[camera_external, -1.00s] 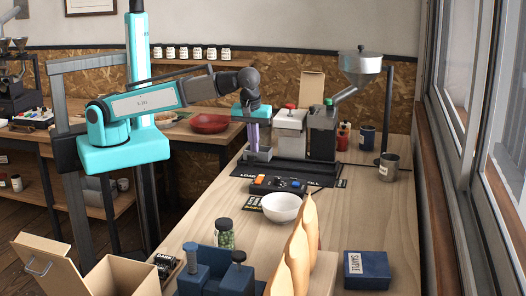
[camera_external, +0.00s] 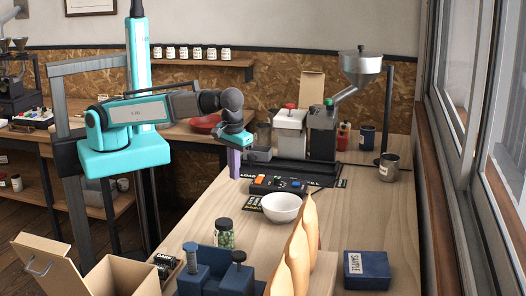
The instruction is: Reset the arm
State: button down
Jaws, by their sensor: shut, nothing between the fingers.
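My gripper (camera_external: 235,170) has purple fingers below a teal wrist. It points down near the left edge of the wooden workbench (camera_external: 385,230), left of the roaster machine (camera_external: 322,132). The fingers are together and nothing shows between them. The arm reaches right from my teal base part and folds down at the dark wrist joints. The gripper hangs beside the black control panel (camera_external: 283,185) with its orange switch; whether it touches the bench edge I cannot tell.
A white bowl (camera_external: 282,208), a jar of green beans (camera_external: 225,234), tan bags (camera_external: 298,245) and a blue sample box (camera_external: 367,269) stand on the front part of the bench. A metal cup (camera_external: 389,167) is at the right. An open cardboard box (camera_external: 120,277) is at lower left.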

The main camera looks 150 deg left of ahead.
jog(key=w+d+f+m+h+b, duration=0.1)
jog(key=d+f+m, duration=0.2)
jog(key=d, duration=0.5)
jog(key=w+d+f+m+h+b, duration=0.1)
jog(key=w+d+f+m+b, duration=0.1)
jog(key=d, duration=0.7)
jog(key=w+d+f+m+b, duration=0.1)
jog(key=d+f+m, duration=0.4)
jog(key=d, duration=0.3)
jog(key=shift+w+d+m+h, duration=0.25)
jog(key=shift+d+m+h, duration=0.05)
jog(key=shift+m+h, duration=0.1)
jog(key=s+d+f+m+g+b, duration=0.1)
jog(key=s+d+f+b, duration=0.2)
jog(key=f, duration=0.4)
jog(key=s+d+f+m+y+b, duration=0.1)
jog(key=d+f+b, duration=0.3)
jog(key=f, duration=0.3)
jog(key=s+d+f+m+g+b, duration=0.1)
jog(key=s+d+f+b, duration=0.25)
jog(key=f, duration=0.25)
jog(key=s+a+f+m+g+p, duration=0.1)
jog(key=s+f+m+p, duration=0.3)
jog(key=s+f, duration=0.6)
jog(key=s+a+f+m+g+y+p, duration=0.1)
jog(key=s+a+f+m+p, duration=0.3)
jog(key=s+f+p, duration=0.4)
jog(key=s+f, duration=0.3)
jog(key=shift+s+g, duration=0.2)
jog(key=shift+g, duration=0.1)
